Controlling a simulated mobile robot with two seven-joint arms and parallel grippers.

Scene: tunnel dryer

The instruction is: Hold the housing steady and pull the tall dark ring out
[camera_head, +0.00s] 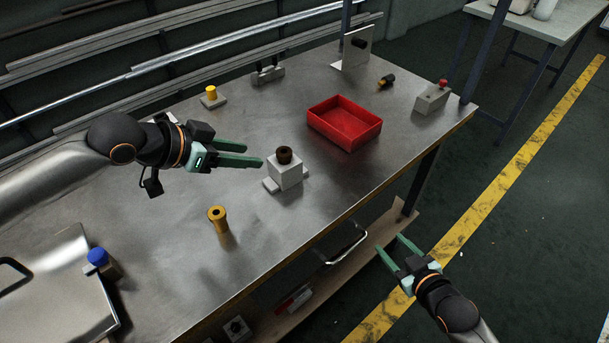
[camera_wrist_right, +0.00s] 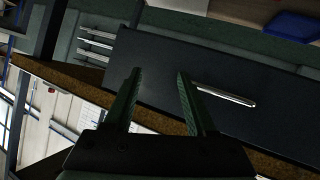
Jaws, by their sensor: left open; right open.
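The housing (camera_head: 287,174) is a light grey block with side feet, standing on the metal table. The dark brown ring (camera_head: 284,154) sits upright in its top and sticks up above it. My left gripper (camera_head: 254,154) is open and empty, just left of the housing, its green fingers pointing at it without a visible grip. My right gripper (camera_head: 391,248) is open and empty, off the table's front edge, low and to the right of the housing. In the right wrist view its fingers (camera_wrist_right: 158,75) are apart with nothing between them.
A red tray (camera_head: 375,137) stands right of the housing. A yellow flanged part (camera_head: 218,220) stands front left, and a yellow cap on a base (camera_head: 211,97) behind. A box with a red button (camera_head: 432,97) is at the right end. A drawer handle (camera_wrist_right: 224,95) shows in the right wrist view.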

